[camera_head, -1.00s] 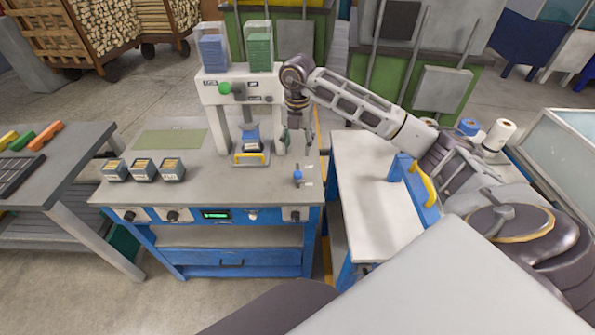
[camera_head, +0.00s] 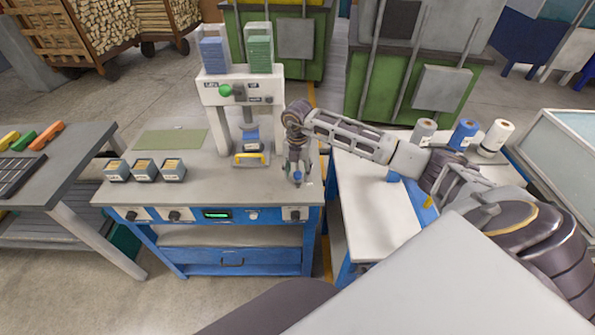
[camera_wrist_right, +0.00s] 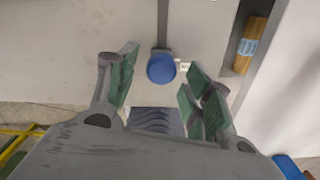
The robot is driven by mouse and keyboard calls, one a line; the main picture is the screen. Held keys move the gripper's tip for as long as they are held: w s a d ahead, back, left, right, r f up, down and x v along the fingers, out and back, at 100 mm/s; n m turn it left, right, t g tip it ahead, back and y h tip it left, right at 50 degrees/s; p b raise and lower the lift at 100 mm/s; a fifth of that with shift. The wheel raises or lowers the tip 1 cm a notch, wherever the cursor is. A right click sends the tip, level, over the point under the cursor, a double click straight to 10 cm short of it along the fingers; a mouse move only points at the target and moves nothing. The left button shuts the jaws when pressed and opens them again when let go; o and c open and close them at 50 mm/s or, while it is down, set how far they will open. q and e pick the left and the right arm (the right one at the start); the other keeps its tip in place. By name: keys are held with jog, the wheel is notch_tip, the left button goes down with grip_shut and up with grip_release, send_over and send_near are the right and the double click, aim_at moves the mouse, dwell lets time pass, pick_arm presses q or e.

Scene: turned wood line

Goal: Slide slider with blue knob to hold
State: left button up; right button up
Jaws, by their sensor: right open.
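The slider's blue knob (camera_head: 297,176) sits at the right end of the blue workbench top, close to its front edge. In the right wrist view the round blue knob (camera_wrist_right: 161,68) stands at the near end of a dark slot (camera_wrist_right: 163,25) with a small white label (camera_wrist_right: 184,66) beside it. My right gripper (camera_head: 296,172) is directly over the knob and partly hides it in the head view. In the wrist view my right gripper (camera_wrist_right: 157,85) is open, its green-padded fingers on either side of the knob, apart from it. My left gripper is out of view.
A white press frame (camera_head: 238,92) stands on the bench left of my gripper, with a yellow-handled fixture (camera_head: 251,159) below. Several small bins (camera_head: 144,170) sit at left. A white side table (camera_head: 378,215) with spools (camera_head: 464,134) adjoins at right.

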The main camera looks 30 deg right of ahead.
jog(key=shift+f, duration=0.2)
jog(key=shift+c, duration=0.3)
grip_shut()
